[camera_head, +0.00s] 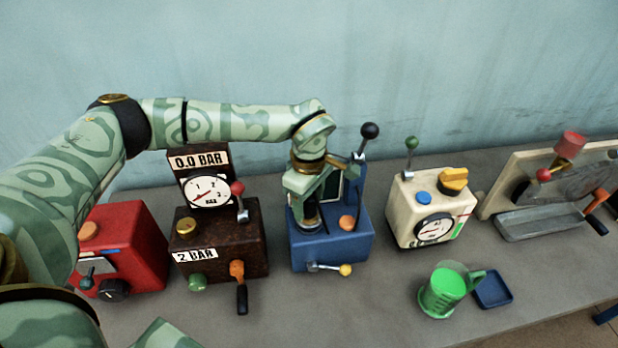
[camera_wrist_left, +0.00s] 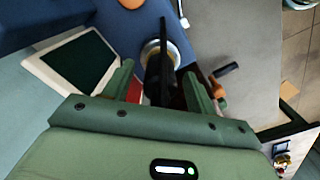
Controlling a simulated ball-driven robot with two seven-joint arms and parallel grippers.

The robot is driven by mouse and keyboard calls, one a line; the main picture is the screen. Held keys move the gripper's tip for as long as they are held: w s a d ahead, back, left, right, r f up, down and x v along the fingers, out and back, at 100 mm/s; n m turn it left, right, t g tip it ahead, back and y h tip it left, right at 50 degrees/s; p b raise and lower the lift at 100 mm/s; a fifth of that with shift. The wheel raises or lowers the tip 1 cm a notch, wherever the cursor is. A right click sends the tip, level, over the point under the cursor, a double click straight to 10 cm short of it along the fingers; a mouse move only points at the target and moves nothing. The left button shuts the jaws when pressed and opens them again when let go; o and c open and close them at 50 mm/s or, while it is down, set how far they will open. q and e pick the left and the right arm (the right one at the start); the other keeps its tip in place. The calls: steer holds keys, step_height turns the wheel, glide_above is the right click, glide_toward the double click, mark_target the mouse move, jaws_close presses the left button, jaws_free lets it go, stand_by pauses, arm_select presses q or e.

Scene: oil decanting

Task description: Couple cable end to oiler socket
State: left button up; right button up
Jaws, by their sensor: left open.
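My left gripper (camera_head: 306,205) reaches down over the left part of the blue machine (camera_head: 335,248). In the left wrist view its two green fingers (camera_wrist_left: 160,88) stand apart, one on each side of a dark upright piece (camera_wrist_left: 158,80). That piece stands at a pale metallic ring (camera_wrist_left: 160,52) on the blue top. I cannot tell whether the dark piece is the cable end, or whether a finger touches it. My right gripper is not in view.
A black-knobbed lever (camera_head: 369,131) rises close right of my gripper. The dark gauge box (camera_head: 215,250) and red box (camera_head: 135,240) stand left. The cream gauge box (camera_head: 405,205) stands right, with a green mug (camera_head: 446,290) and blue tray (camera_head: 493,289) in front. The front middle table is clear.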

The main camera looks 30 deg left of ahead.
arm_select(q)
step_height(320, 180, up, 16)
steer(key=p, duration=0.1)
stand_by(0.6)
